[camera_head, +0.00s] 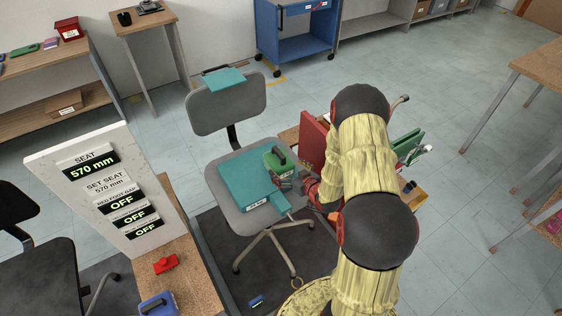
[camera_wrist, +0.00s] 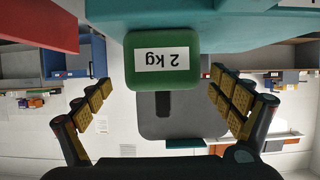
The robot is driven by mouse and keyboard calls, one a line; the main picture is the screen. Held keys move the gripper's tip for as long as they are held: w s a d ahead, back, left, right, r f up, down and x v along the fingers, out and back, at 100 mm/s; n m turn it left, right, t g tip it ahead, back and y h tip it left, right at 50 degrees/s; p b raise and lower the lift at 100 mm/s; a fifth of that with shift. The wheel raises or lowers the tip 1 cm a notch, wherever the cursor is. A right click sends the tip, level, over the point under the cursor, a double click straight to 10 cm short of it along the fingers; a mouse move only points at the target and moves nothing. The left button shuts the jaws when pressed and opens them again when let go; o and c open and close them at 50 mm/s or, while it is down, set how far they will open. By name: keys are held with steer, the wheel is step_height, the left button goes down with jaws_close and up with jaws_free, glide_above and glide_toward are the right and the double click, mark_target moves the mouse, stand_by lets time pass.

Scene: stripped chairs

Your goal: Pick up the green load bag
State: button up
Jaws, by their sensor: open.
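The green load bag (camera_head: 277,160) with a dark handle sits on the teal pad (camera_head: 243,180) on the grey chair's seat (camera_head: 222,205). In the wrist view, which is upside down, the green load bag (camera_wrist: 163,78) shows a white "2 kg" label facing me. My gripper (camera_head: 293,184) is at the seat's right side, close to the bag. In the wrist view my gripper (camera_wrist: 160,90) has its two yellow-padded fingers spread on either side of the bag, with gaps on both sides. Whether the bag is deep enough between the fingertips I cannot tell.
The chair's backrest (camera_head: 227,103) rises behind the bag, with a teal piece (camera_head: 224,79) on top. A red upright object (camera_head: 312,141) stands right of the seat, near my arm. A display panel (camera_head: 110,185) and wooden bench (camera_head: 180,275) are left. Open floor lies right.

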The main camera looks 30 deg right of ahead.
mark_target(279, 160)
steer(key=x, duration=0.2)
steer(key=b+x, duration=0.1)
steer(key=x, duration=0.3)
steer(key=shift+w+a+r+b, duration=0.15)
steer(key=shift+w+r+b, duration=0.05)
steer(key=shift+b, duration=0.2)
steer(key=shift+r, duration=0.1)
steer(key=shift+c, duration=1.1)
steer(key=c, duration=1.9)
steer(key=shift+w+r, duration=0.2)
steer(key=shift+r, duration=0.05)
steer(key=shift+c, duration=0.2)
